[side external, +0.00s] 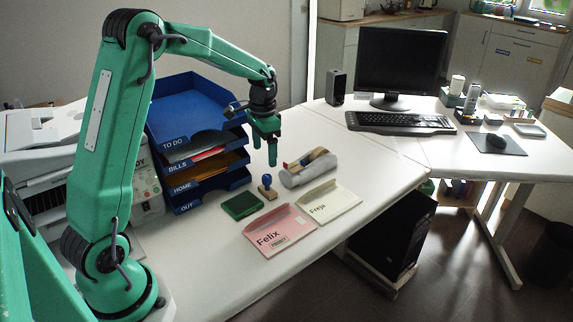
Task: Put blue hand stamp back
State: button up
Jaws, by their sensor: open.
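The blue hand stamp (266,187) stands upright on the white desk, its blue knob on top and a wooden base below. It is between the green stamp pad (242,205) and the grey tape dispenser (308,168). My gripper (264,158) is open and points down above the stamp, apart from it, with nothing seen between its fingers. The stamp's knob is in plain view just below the fingertips. How far the gripper is in depth from the stamp is hard to tell.
A blue letter tray stack (180,192) stands left of my gripper. A pink envelope (279,230) marked Felix and a cream envelope (328,202) marked Freja lie in front. A printer (150,190) is behind my arm. The desk's front edge (350,238) is bare.

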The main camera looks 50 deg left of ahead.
jog(key=shift+r, duration=0.1)
dwell(0.5)
jog(key=s+d+r+n+t, duration=0.1)
jog(key=s+d+r+t, duration=0.3)
jog(key=s+d+r, duration=0.95)
jog(key=s+d+f+n+t, duration=0.1)
jog(key=s+f, duration=0.1)
jog(key=s, duration=0.7)
jog(key=shift+d+t, duration=0.25)
jog(key=shift+t, duration=0.05)
